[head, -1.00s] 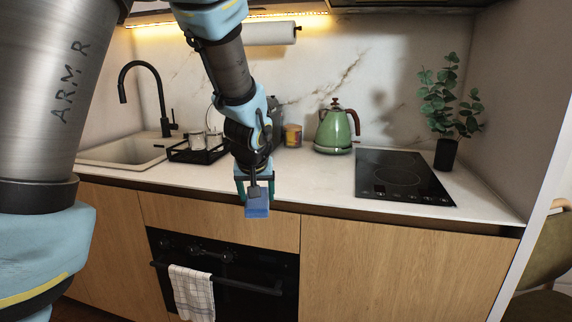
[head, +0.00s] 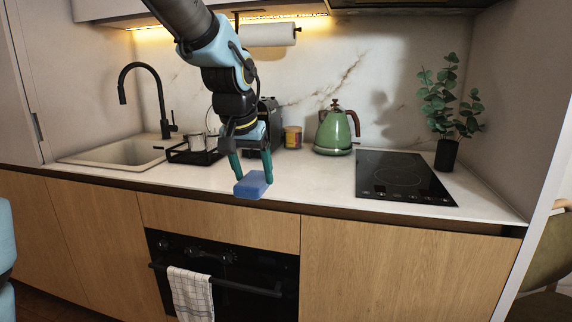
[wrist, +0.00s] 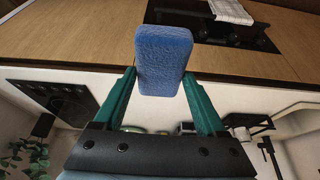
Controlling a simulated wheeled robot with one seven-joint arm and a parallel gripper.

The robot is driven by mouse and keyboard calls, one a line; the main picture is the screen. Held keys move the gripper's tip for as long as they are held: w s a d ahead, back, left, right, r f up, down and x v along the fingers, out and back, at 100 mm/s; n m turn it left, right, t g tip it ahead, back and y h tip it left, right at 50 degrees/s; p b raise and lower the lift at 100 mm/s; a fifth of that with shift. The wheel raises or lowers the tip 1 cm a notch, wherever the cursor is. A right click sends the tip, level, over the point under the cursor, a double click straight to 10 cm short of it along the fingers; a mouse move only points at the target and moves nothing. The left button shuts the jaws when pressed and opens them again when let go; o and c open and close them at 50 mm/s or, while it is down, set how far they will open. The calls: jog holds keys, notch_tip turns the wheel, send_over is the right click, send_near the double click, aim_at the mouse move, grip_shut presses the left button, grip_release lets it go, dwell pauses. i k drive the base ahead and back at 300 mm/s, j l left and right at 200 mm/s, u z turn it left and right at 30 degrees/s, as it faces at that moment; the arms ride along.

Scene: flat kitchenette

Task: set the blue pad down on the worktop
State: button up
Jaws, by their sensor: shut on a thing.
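The blue pad (head: 253,185) is held between the two green fingers of my gripper (head: 251,174). In the wrist view the pad (wrist: 163,60) sits between the fingertips of my gripper (wrist: 160,85), with its broad face toward the camera. In the head view the pad appears at the worktop's front edge, tilted. I cannot tell whether it touches the surface. The pale worktop (head: 315,183) runs behind it, bare between my gripper and the hob.
A black rack (head: 190,155) and the sink (head: 115,153) are to the left. A towel (head: 190,293) hangs on the oven below.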

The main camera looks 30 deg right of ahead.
aim_at(287, 180)
jog(key=i+l, duration=0.35)
jog(key=l, duration=0.15)
jog(key=i+l, duration=0.4)
jog(key=l, duration=0.1)
